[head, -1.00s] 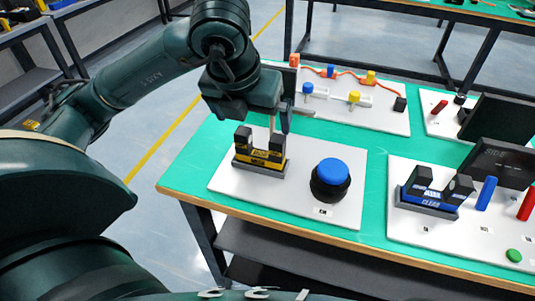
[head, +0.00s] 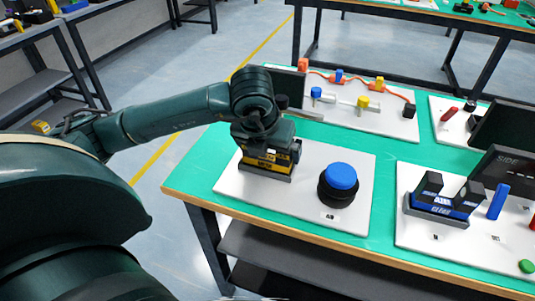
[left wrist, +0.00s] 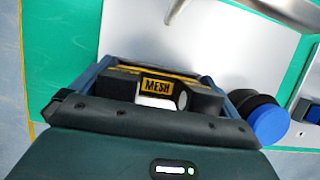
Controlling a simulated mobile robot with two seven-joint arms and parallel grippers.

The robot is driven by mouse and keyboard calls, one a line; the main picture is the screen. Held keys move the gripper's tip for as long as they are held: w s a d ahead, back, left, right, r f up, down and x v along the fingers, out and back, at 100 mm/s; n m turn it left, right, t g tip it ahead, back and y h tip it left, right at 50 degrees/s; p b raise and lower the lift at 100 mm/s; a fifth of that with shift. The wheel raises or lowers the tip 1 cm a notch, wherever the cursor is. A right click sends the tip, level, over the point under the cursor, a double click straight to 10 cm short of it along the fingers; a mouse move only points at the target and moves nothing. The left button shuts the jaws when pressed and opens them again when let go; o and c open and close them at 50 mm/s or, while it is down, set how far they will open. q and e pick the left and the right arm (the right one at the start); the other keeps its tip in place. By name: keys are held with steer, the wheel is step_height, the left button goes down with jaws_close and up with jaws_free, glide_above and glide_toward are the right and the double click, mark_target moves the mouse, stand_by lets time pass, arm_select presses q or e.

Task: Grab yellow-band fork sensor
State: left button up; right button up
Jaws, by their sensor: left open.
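The yellow-band fork sensor (head: 265,166) sits upright on the white board at the near left of the table. My left gripper (head: 270,156) is directly over it in the head view and hides the tops of its black prongs. The left gripper is open. In the left wrist view, the sensor's yellow MESH label (left wrist: 157,86) and black body lie between the two bluish-grey fingers. Whether the fingers touch the sensor's sides cannot be told. My right gripper is not in view.
A blue push button (head: 341,177) on a black base stands close right of the sensor. A blue-band fork sensor (head: 440,209) is on the board further right. Behind is a board with coloured connectors (head: 362,103). Dark screens stand at the right.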

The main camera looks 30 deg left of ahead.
arm_select(q)
steer(key=c, duration=0.8)
steer(key=shift+o, duration=0.2)
steer(key=shift+r, duration=0.1)
